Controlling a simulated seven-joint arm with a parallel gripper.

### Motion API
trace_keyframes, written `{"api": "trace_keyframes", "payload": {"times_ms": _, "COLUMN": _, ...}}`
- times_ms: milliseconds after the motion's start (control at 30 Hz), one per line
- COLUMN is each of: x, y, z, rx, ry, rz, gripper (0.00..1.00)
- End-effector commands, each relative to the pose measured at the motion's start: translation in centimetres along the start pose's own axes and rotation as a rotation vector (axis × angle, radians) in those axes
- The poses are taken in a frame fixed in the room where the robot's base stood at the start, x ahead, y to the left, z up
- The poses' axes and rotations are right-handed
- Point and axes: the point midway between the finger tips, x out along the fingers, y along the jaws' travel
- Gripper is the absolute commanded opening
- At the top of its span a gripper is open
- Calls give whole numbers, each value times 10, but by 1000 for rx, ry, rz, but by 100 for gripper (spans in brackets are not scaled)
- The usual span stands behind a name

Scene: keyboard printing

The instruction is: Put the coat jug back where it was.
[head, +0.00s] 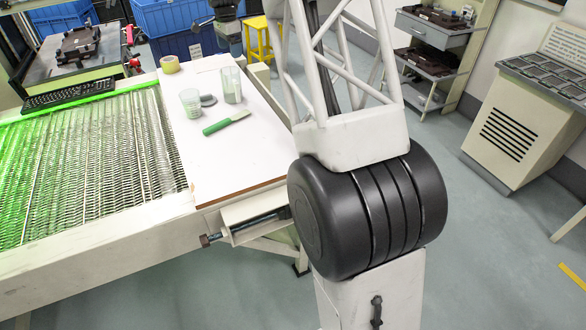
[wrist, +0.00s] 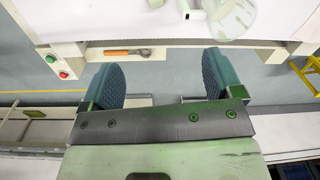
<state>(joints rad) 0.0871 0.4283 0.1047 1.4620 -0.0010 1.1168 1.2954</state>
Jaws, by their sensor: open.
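Two translucent vessels stand upright on the white tabletop (head: 210,155) in the head view. The shorter, wider cup (head: 190,104) is at the left, and the taller one (head: 231,86) is behind it at the right. I cannot tell for sure which is the coat jug. In the wrist view a clear round vessel (wrist: 234,17) with greenish marks shows at the top edge, partly cut off. My gripper (wrist: 162,70) is open and empty, with its teal fingers apart and the vessel beyond the tips. I cannot make out the gripper in the head view.
A green-handled scraper (head: 226,124), a small grey disc (head: 208,100) and a tape roll (head: 170,64) share the tabletop. A green-lit mesh conveyor (head: 90,145) with a black keyboard (head: 70,93) adjoins it at left. An orange-handled tool (wrist: 127,52) shows in the wrist view.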

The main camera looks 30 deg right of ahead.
Motion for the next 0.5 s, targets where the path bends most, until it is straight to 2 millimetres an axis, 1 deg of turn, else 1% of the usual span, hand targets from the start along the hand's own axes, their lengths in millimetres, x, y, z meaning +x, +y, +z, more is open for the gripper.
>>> {"api": "trace_keyframes", "payload": {"times_ms": 33, "x": -11, "y": 13, "z": 6, "rx": -27, "ry": 2, "rz": -5, "gripper": 86}}
{"api": "trace_keyframes", "payload": {"times_ms": 100, "x": -23, "y": 29, "z": 12, "rx": -67, "ry": 4, "rz": -11, "gripper": 86}}
{"api": "trace_keyframes", "payload": {"times_ms": 267, "x": -46, "y": 66, "z": 27, "rx": -158, "ry": 9, "rz": -24, "gripper": 86}}
{"api": "trace_keyframes", "payload": {"times_ms": 500, "x": -77, "y": 125, "z": 50, "rx": -294, "ry": 19, "rz": -41, "gripper": 86}}
